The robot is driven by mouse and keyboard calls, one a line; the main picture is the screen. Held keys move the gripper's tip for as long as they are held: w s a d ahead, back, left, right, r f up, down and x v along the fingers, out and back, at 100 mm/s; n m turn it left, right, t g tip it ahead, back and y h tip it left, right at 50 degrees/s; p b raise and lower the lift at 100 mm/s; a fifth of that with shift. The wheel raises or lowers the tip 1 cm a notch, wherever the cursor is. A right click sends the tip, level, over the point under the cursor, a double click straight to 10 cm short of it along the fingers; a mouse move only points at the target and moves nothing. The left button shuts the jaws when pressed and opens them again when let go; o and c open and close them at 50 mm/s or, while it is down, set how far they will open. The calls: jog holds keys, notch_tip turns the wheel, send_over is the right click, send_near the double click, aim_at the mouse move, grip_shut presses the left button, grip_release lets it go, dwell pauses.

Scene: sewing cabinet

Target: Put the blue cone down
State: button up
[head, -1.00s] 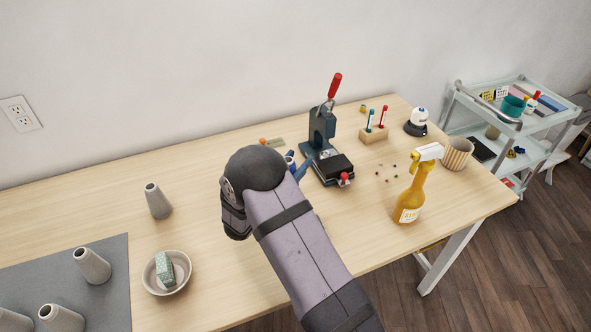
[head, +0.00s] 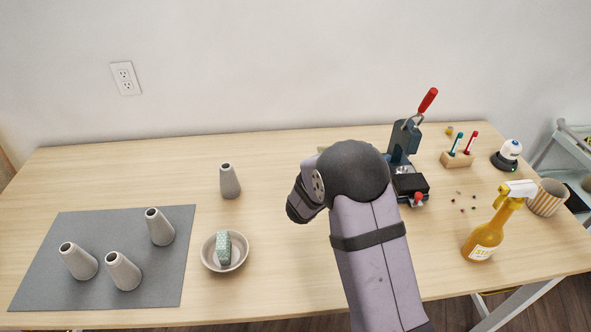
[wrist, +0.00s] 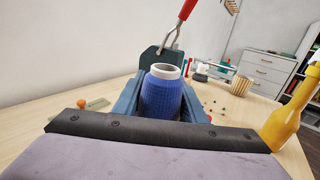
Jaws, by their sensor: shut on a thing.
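The blue cone (wrist: 161,95) is a blue thread-wound cone with a pale rim, upright between the jaws in the wrist view. My gripper (wrist: 160,103) is shut on it. In the head view my own arm hides both the gripper and the blue cone. Whether the cone touches the table cannot be told.
Bare grey cones stand on a grey mat (head: 110,212), and another grey cone (head: 229,181) stands behind a bowl (head: 208,258) holding a patterned block. A press with a red handle (head: 428,99), a pen block (head: 457,159) and a yellow spray bottle (head: 484,240) are at right. The table's middle is clear.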

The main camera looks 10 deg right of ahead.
jog(key=w+a+f+b, duration=0.2)
jog(key=a+f+b, duration=0.15)
jog(key=b, duration=0.35)
jog(key=w+a+r+n+t+y+b, duration=0.25)
jog(key=w+a+r+n+y, duration=0.2)
jog(key=w+a, duration=0.3)
jog(key=w+a+r+n+t+y+b, duration=0.1)
jog(key=w+a+r+n+t+y, duration=0.3)
jog(key=w+a, duration=0.4)
jog(key=shift+a+f+t+y, duration=0.1)
jog(key=shift+a+f+y, duration=0.4)
jog(key=shift+f, duration=1.75)
jog(key=shift+a+f+t+y, duration=0.1)
jog(key=shift+a+f+y, duration=0.45)
jog(key=shift+f, duration=1.65)
jog(key=shift+a+f+t+y, duration=0.1)
jog(key=shift+a+f+y, duration=0.4)
jog(key=shift+f, duration=1.75)
jog(key=shift+f+b, duration=0.2)
jog(key=shift+b, duration=0.1)
